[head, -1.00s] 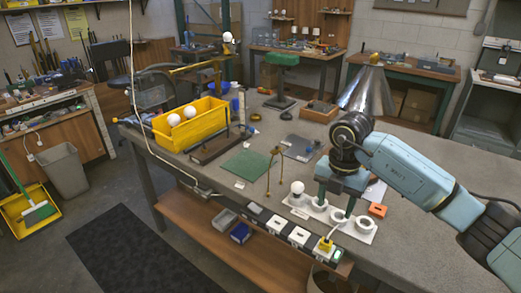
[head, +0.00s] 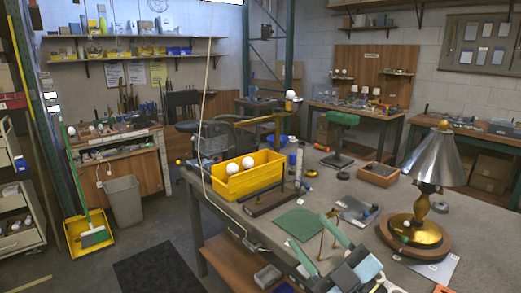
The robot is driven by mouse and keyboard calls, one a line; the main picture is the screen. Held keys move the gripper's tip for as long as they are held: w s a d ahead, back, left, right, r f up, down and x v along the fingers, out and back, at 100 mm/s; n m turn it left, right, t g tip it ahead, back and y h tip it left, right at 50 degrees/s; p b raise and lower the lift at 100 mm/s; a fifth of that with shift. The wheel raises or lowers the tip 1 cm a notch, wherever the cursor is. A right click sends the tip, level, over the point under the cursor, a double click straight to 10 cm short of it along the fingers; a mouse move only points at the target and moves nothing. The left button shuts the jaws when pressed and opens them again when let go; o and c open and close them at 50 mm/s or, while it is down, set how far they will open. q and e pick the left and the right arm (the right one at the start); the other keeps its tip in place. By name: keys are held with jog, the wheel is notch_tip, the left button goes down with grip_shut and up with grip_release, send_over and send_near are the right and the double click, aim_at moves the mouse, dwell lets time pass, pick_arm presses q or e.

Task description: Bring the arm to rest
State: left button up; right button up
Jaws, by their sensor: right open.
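My right gripper (head: 307,229) is at the bottom of the head view. The lamp (head: 438,158) stands upright at the right, with a silver cone shade, a brass stem and a round brass-and-wood base (head: 415,236). The gripper is to the left of the lamp and apart from it. My left gripper is not in view.
A yellow bin (head: 245,181) with white bulbs (head: 248,162) stands on the workbench (head: 335,188) at the left. A green mat (head: 298,224) and a small wooden tray (head: 378,174) lie on the bench. A grey waste bin (head: 124,201) stands on the floor.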

jog(key=s+d+f+m+g+h, duration=0.2)
jog(key=d+f+m+h, duration=0.4)
jog(key=f+m+h, duration=0.15)
jog(key=s+d+f+m+g+h, duration=0.1)
jog(key=s+d+f+m+h, duration=0.2)
jog(key=d+f+m+h, duration=0.45)
jog(key=s+a+f+g+y, duration=0.1)
jog(key=s+f+g, duration=0.5)
jog(key=s, duration=0.4)
jog(key=s+f+g, duration=0.5)
jog(key=s+f, duration=0.2)
jog(key=s, duration=0.3)
notch_tip(320, 180, down, 23)
jog(key=s+g, duration=0.1)
jog(key=s+d+f+g, duration=0.1)
jog(key=s+d+f, duration=0.1)
jog(key=s+f, duration=1.3)
jog(key=shift+s+d+f+n+g, duration=0.3)
jog(key=shift+s+d+n, duration=0.1)
jog(key=shift+s, duration=0.45)
